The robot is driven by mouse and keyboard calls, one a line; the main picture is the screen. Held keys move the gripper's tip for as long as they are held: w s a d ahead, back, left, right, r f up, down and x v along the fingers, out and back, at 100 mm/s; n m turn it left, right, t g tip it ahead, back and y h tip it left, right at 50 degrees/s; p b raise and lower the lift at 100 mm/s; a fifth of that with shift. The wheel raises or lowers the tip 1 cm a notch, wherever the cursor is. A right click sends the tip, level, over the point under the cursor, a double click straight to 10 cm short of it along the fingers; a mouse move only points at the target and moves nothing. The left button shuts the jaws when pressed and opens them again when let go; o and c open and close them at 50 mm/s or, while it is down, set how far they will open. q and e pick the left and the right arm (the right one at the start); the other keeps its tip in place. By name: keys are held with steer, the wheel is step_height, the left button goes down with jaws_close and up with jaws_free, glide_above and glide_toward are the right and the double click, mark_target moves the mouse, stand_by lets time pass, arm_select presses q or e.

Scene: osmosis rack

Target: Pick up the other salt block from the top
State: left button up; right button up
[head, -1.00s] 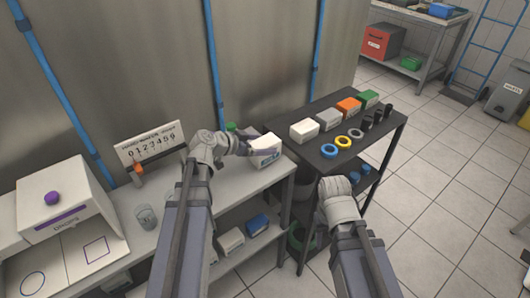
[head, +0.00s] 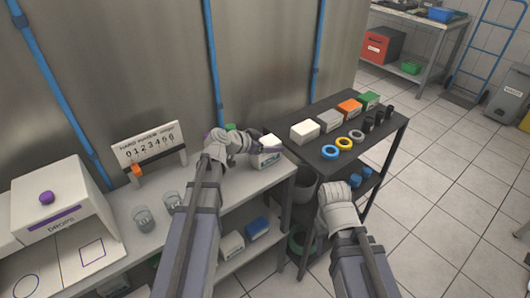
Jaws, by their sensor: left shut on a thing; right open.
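My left gripper (head: 267,146) reaches in over the right end of the bench and is shut on a white salt block (head: 269,160).
The dark cart (head: 325,167) carries white, grey, orange and green boxes (head: 349,108), with blue, yellow and grey rings (head: 343,143) in front. Two glasses (head: 143,218), a number stand (head: 150,146) and a white machine (head: 62,208) stand on the bench. A wall is behind.

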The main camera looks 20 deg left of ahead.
arm_select(q)
jaws_close()
stand_by(0.3)
steer(key=shift+r, duration=0.2)
step_height(320, 180, up, 10)
steer(key=p, duration=1)
steer(key=shift+f, duration=0.15)
